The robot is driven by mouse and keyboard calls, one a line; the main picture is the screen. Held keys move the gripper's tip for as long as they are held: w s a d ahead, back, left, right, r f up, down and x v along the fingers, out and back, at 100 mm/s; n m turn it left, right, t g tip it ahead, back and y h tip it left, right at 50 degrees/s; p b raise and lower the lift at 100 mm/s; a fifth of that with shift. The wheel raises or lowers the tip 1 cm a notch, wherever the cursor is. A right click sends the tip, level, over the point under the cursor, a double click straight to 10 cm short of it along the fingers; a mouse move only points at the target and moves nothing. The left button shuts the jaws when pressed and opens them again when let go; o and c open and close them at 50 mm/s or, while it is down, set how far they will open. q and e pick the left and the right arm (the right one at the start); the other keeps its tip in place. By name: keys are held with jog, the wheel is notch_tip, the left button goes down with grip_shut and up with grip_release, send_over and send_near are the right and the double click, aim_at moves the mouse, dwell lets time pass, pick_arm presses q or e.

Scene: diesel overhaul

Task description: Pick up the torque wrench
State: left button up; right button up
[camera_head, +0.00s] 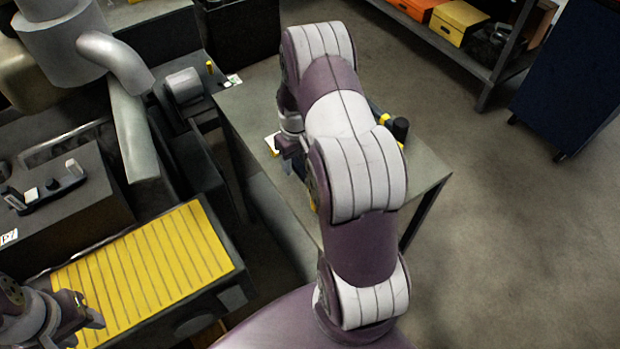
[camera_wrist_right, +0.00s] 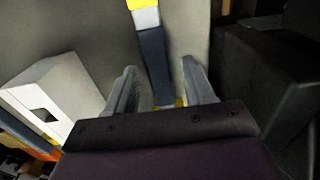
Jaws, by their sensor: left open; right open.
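A long tool with a dark blue-grey shaft, a pale band and yellow parts, which looks like the torque wrench (camera_wrist_right: 152,55), lies on the grey table top in the right wrist view. My right gripper (camera_wrist_right: 160,92) is open over it, one finger on each side, with gaps visible. Its lower end is hidden behind the gripper body. In the head view my right arm covers most of the table, and only part of my right gripper (camera_head: 290,160) shows at the table's left side. My left gripper (camera_head: 88,318) is at the bottom left, apart from the tool.
A white box (camera_wrist_right: 62,95) stands close to the left finger in the wrist view. A black cylinder (camera_head: 401,128) stands on the table (camera_head: 425,172). A yellow ribbed platform (camera_head: 150,270) and dark machinery are at left. Floor right of the table is clear.

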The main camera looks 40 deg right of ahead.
aim_at(298, 164)
notch_tip(298, 164, down, 3)
jog(key=shift+r, duration=0.15)
grip_shut()
pick_arm(q)
jog(key=shift+r, duration=0.35)
pick_arm(e)
jog(key=shift+r, duration=0.1)
pick_arm(q)
jog(key=shift+d, duration=0.1)
pick_arm(e)
jog(key=shift+w+d+r, duration=0.1)
jog(key=shift+r, duration=0.1)
pick_arm(q)
jog(key=shift+f+b, duration=0.75)
jog(key=shift+f, duration=0.05)
pick_arm(e)
notch_tip(298, 164, up, 9)
jog(key=shift+f, duration=0.2)
jog(key=shift+r, duration=0.5)
